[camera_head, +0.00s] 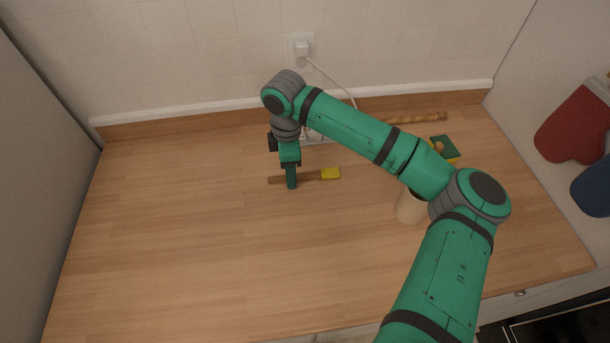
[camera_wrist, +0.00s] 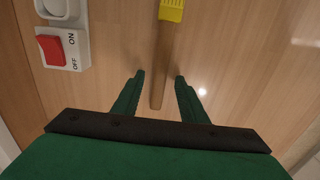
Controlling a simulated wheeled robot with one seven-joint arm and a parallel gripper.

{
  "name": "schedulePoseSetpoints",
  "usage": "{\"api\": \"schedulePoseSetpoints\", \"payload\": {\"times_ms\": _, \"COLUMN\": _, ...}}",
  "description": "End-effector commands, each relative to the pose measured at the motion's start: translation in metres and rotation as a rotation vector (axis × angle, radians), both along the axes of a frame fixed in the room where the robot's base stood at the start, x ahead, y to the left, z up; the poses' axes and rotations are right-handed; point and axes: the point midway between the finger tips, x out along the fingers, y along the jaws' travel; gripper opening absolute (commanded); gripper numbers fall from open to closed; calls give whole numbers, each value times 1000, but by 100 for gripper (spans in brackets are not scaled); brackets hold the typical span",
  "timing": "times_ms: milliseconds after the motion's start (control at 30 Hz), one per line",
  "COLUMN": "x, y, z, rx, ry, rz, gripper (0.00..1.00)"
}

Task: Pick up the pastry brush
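The pastry brush lies on the wooden counter in the head view, with a brown wooden handle (camera_head: 311,176) and a yellow head (camera_head: 331,174) pointing right. In the wrist view its handle (camera_wrist: 160,70) runs down from the yellow head (camera_wrist: 171,10) at the top edge. My gripper (camera_head: 291,186) points down over the handle in the head view. In the wrist view my gripper (camera_wrist: 159,76) is open, with one finger on each side of the handle's end and gaps on both sides. I cannot tell the exact height of the fingertips above the counter.
A power strip with a red switch (camera_wrist: 51,49) lies left of the brush in the wrist view. A plug (camera_head: 303,49) sits in the wall outlet behind. A beige cup (camera_head: 410,207), a green and yellow sponge (camera_head: 444,148) and a wooden stick (camera_head: 420,118) are to the right. The front-left counter is clear.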

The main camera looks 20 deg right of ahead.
Motion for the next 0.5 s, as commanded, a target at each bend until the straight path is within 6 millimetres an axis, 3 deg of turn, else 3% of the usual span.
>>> {"api": "schedulePoseSetpoints", "payload": {"times_ms": 300, "x": 0, "y": 0, "z": -5, "rx": 1, "ry": 0, "rz": 0, "gripper": 37}}
{"api": "schedulePoseSetpoints", "payload": {"times_ms": 433, "x": 0, "y": 0, "z": -5, "rx": 1, "ry": 0, "rz": 0, "gripper": 6}}
{"api": "schedulePoseSetpoints", "payload": {"times_ms": 500, "x": 0, "y": 0, "z": -5, "rx": 1, "ry": 0, "rz": 0, "gripper": 0}}
